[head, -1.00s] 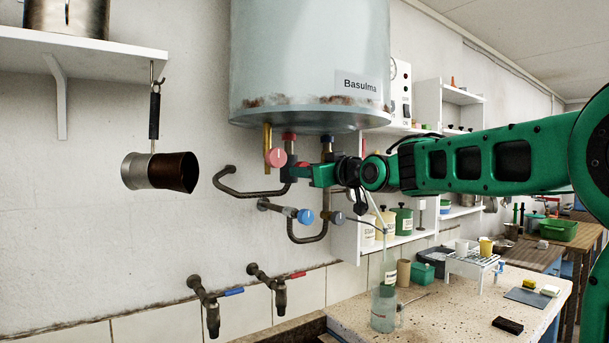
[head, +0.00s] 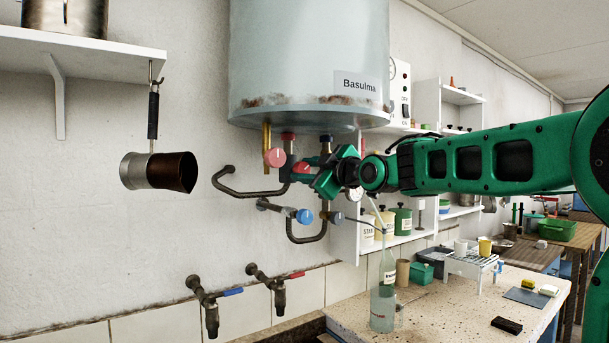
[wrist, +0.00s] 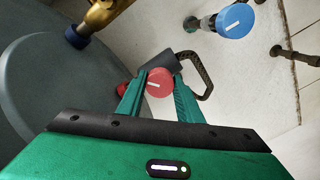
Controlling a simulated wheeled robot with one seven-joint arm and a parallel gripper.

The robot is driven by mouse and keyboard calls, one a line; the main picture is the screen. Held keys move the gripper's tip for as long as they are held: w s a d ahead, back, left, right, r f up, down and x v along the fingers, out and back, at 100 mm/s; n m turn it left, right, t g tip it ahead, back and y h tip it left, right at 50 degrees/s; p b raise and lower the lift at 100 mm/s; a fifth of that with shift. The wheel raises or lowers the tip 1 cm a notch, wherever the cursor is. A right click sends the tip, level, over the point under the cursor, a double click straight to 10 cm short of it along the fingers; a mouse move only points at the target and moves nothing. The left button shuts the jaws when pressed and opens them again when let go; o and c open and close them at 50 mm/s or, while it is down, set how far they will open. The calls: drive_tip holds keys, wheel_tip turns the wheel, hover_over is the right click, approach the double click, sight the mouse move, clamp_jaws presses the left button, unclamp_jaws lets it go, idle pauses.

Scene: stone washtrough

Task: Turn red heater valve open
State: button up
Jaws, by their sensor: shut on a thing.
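The red heater valve (head: 301,168) is a round knob on the pipework under the heater tank. In the head view my gripper (head: 312,174) comes at it from the right and covers part of it. In the wrist view the red knob (wrist: 160,83), with a short white mark, sits between the two green fingers of my gripper (wrist: 160,88). The fingers are shut on it.
The heater tank (head: 310,60) hangs close above. A blue knob (head: 305,216) is below the red valve, with bent pipes around it. Two wall taps (head: 207,295) are lower left. A bottle (head: 383,305) stands on the counter. A hanging pot (head: 158,171) is at the left.

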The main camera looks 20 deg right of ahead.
drive_tip(key=n, duration=0.5)
drive_tip(key=shift+d+n, duration=0.15)
drive_tip(key=shift+n, duration=0.15)
drive_tip(key=n, duration=0.4)
drive_tip(key=shift+n, duration=0.3)
drive_tip(key=o, duration=1)
drive_tip(key=shift+o, duration=0.2)
drive_tip(key=shift+s, duration=0.1)
drive_tip(key=v, duration=1)
drive_tip(key=shift+s, duration=0.2)
